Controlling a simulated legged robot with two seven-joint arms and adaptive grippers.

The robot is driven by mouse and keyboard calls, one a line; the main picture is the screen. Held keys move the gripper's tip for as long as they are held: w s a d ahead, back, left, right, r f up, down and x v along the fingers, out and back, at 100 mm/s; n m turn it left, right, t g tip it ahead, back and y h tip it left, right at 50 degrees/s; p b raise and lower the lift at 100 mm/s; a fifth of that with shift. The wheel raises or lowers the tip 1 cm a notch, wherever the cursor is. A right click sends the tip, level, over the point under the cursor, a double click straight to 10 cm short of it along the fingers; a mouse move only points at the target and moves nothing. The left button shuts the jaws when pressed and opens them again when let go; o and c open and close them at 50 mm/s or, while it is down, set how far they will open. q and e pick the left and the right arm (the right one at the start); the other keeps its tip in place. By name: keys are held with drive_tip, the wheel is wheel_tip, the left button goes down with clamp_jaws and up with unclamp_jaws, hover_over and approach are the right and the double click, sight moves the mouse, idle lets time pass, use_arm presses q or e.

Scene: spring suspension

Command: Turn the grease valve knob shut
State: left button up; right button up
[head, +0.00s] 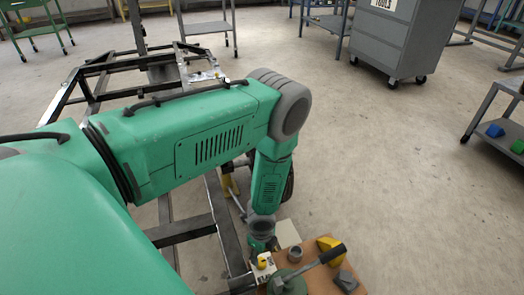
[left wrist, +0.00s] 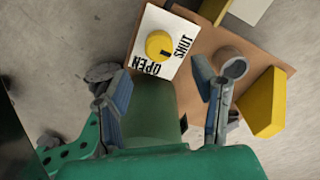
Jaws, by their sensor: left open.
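The yellow valve knob (left wrist: 158,44) sits on a white plate (left wrist: 176,22) lettered OPEN and SHUT. A dark mark on the knob's lower-right side faces roughly between the two words. The knob (head: 262,262) also shows in the head view, at the near edge of the brown board. My left gripper (left wrist: 157,88) is open and empty, its two fingers spread apart below the knob in the left wrist view. The fingers do not appear to touch the knob. In the head view the left gripper (head: 260,243) points down just behind the knob. My right gripper is not in view.
A dark metal frame (head: 180,229) lies left. Open floor (head: 410,180) extends right.

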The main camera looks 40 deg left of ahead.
sight(262, 261)
use_arm(q)
wheel_tip(262, 261, up, 5)
drive_tip(key=shift+f, duration=0.1)
idle(0.3)
